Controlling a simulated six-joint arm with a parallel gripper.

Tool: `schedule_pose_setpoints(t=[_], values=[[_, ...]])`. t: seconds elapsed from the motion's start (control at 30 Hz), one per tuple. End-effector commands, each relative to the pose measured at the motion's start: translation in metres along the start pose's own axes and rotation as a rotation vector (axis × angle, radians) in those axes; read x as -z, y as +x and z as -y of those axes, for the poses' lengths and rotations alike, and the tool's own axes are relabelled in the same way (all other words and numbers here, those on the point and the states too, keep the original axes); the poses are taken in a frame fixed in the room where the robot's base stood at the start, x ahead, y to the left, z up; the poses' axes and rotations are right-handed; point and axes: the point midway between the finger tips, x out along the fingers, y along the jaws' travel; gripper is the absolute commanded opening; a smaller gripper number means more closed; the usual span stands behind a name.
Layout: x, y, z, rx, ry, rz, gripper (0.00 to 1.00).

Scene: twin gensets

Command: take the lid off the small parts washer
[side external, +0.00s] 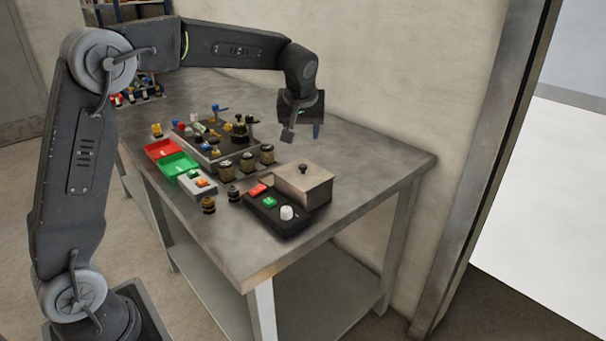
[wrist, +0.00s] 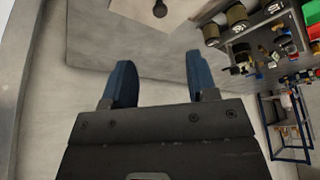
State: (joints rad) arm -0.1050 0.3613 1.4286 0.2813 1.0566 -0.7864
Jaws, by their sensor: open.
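The small parts washer (side external: 318,194) is a tan-grey box near the right end of the table. Its flat lid (side external: 288,172) lies on top and carries a dark round knob (side external: 303,169). In the wrist view, part of the lid (wrist: 135,8) and the knob (wrist: 160,9) show at the top edge, beyond the fingertips. My gripper (side external: 302,132) hangs in the air above the table, behind the washer and higher than it. Its two blue fingers (wrist: 160,72) are apart with nothing between them.
A black control box (side external: 280,216) with red and green buttons and a white knob stands in front of the washer. Left of it are several dark cylinders (side external: 246,161), a green tray (side external: 179,165) and a red tray (side external: 163,149). The table's right end (side external: 385,165) is clear; a wall stands behind.

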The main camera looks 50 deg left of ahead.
Motion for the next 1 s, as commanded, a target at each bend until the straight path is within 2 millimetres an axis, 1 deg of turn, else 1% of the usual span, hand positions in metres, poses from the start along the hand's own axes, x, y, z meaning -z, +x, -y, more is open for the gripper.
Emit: schedule_pose_setpoints(t=[0.03,0.2,0.3,0.4,0.57,0.83,0.9,1.0], values=[[-0.001,0.009,0.001,0.004,0.000,0.004,0.53],[-0.001,0.043,0.001,0.004,0.002,0.004,0.53],[-0.001,0.060,0.001,0.003,0.002,0.004,0.53],[-0.001,0.071,0.001,0.002,0.002,0.002,0.53],[-0.001,0.080,0.001,0.001,0.003,0.002,0.53],[-0.002,0.117,0.001,0.001,0.003,0.004,0.53],[-0.002,0.124,0.001,0.001,0.003,0.003,0.53],[-0.001,0.129,0.001,0.000,0.003,0.002,0.53]])
